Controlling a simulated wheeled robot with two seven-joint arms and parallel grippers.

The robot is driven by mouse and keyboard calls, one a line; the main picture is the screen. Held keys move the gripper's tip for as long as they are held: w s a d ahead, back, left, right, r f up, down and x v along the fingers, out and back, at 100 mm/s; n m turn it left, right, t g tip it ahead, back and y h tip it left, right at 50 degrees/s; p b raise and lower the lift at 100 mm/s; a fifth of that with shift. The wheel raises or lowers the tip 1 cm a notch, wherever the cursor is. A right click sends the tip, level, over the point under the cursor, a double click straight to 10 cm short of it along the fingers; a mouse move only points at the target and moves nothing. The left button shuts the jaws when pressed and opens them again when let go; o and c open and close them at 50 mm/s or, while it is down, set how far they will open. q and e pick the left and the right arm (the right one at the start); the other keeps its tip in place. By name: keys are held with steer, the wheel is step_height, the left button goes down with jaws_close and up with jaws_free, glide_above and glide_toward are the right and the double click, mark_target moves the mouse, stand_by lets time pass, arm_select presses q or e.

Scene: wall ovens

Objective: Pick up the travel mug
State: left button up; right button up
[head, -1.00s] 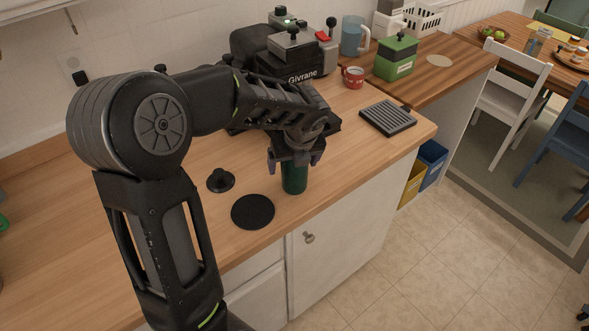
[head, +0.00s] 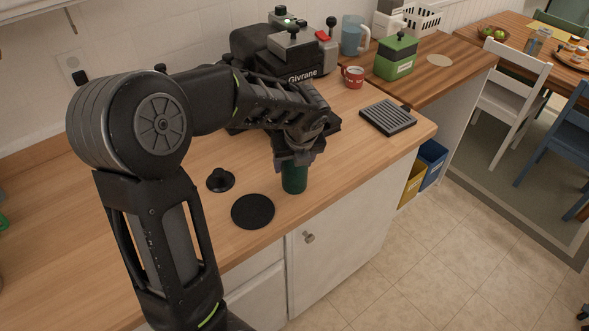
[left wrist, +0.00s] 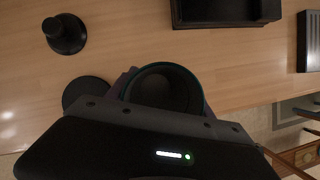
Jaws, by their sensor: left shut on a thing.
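The dark green travel mug (head: 294,179) stands upright on the wooden counter, near its front edge. My left gripper (head: 296,164) comes down from above and is shut on the mug's upper part. In the left wrist view the mug's round dark rim (left wrist: 165,88) shows between the fingers of the gripper (left wrist: 160,100). The gripper hides the top of the mug in the head view. My right gripper is in neither view.
A black round mat (head: 252,212) and a black tamper-like object (head: 220,180) lie left of the mug.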

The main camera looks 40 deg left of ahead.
arm_select(q)
steer(key=c, duration=0.5)
step_height(320, 180, up, 10)
steer(key=shift+b, duration=0.35)
